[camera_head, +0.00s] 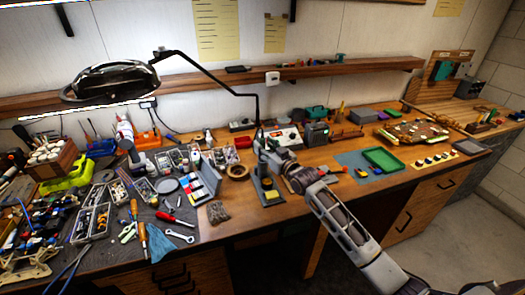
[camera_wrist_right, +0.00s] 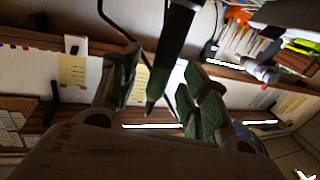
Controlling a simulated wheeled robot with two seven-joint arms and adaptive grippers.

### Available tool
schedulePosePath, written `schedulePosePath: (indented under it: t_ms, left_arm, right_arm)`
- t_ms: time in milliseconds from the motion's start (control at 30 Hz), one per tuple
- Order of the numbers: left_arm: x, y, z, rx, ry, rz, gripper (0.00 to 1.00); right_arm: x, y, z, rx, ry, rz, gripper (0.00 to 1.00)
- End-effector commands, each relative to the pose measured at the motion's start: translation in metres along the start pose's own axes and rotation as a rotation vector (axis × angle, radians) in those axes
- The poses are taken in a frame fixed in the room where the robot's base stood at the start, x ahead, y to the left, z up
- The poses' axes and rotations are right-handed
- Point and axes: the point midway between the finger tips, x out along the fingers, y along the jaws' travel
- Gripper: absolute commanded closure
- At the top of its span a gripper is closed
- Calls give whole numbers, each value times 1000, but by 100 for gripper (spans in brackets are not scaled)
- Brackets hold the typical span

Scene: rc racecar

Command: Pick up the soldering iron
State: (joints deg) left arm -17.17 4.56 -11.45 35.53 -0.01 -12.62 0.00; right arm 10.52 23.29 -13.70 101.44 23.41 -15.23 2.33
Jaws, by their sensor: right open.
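My right gripper (camera_head: 268,150) is over the workbench, at the top of a small dark stand with a yellow pad (camera_head: 268,190). In the right wrist view, my right gripper (camera_wrist_right: 163,85) is open, with its two green-padded fingers spread apart. A dark, tapering, pointed tool, apparently the soldering iron (camera_wrist_right: 175,45), shows between the fingers. I cannot tell whether it touches either finger. In the head view, the gripper hides most of the iron and the upper stand. My left gripper is not in view.
A roll of brown tape (camera_head: 238,171) and a grey organizer box (camera_head: 204,180) stand left of the stand. A small device with a dark face (camera_head: 316,134) is behind to the right. A green tray (camera_head: 381,159) lies farther right. Tools crowd the left; the front edge has bare wood.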

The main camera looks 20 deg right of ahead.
Motion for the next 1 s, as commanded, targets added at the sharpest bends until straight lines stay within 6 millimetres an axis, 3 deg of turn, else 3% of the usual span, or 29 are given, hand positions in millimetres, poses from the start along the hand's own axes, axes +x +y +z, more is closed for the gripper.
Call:
schedulePosePath:
  t_ms: [300,800,1000]
  left_arm:
    - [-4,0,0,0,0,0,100]
    - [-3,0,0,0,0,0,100]
    - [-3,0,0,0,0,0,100]
  right_arm:
    - [20,0,0,1,0,0,55]
    - [20,0,0,0,0,0,55]
    - [20,0,0,0,0,0,79]
